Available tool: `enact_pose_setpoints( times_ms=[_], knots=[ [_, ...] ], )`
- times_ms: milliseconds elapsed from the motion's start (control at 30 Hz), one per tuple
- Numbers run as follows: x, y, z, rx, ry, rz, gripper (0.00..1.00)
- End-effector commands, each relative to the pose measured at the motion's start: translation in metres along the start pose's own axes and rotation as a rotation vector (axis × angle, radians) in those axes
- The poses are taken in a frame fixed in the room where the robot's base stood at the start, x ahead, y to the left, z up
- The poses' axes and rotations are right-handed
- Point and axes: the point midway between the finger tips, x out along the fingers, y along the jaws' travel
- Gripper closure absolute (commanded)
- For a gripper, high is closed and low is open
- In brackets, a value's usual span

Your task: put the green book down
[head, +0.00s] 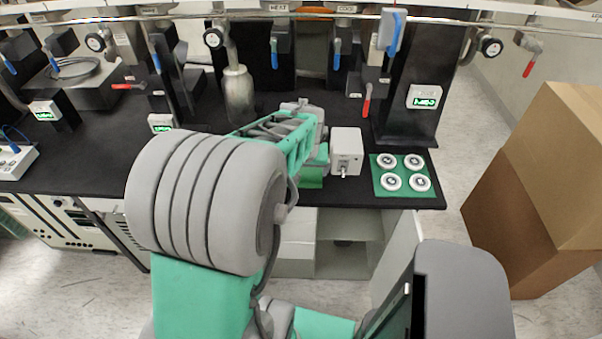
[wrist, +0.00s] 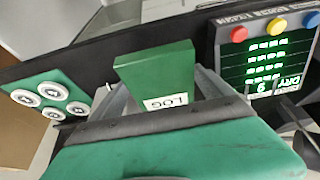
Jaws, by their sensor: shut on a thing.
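The green book (wrist: 158,72), with a white label reading LOG, is between the fingers of my gripper (wrist: 160,98) in the wrist view. My gripper is shut on it. In the head view my arm hides most of the gripper; a small green patch (head: 312,178) below the arm's end, by the front edge of the black bench (head: 90,172), looks like the book. I cannot tell whether the book touches the bench.
A white box (head: 346,143) stands just right of the arm's end. Right of it lies a green mat (head: 400,172) with several white discs. A metal bottle (head: 238,95) stands behind. A lit display panel (wrist: 268,62) is right of the book. Cardboard boxes (head: 540,170) stand at the right.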

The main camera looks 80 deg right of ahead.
Motion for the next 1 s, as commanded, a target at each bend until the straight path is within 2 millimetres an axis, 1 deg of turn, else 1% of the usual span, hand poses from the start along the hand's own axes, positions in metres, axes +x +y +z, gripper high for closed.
enact_pose_setpoints(
  times_ms=[33,100,267,400,500,667,800,833,900,1000],
  knots=[
    [0.011,-0.003,-0.004,-0.002,-0.003,-0.002,0.61],
    [0.025,-0.005,-0.008,-0.001,0.0,0.0,0.61],
    [0.045,-0.009,-0.013,0.002,0.0,0.001,0.61],
    [0.065,-0.008,-0.004,0.004,-0.001,0.001,0.61],
    [0.071,-0.008,-0.003,0.003,0.004,0.002,0.61],
    [0.071,-0.008,-0.002,0.003,0.004,0.002,0.61],
    [0.076,-0.008,0.0,0.003,0.004,0.002,0.61],
    [0.075,-0.008,0.0,0.003,0.002,0.002,0.07],
    [0.074,-0.008,0.0,0.003,0.002,0.002,0.01],
    [0.074,-0.008,0.0,0.003,0.002,0.002,0.0]
  ],
)
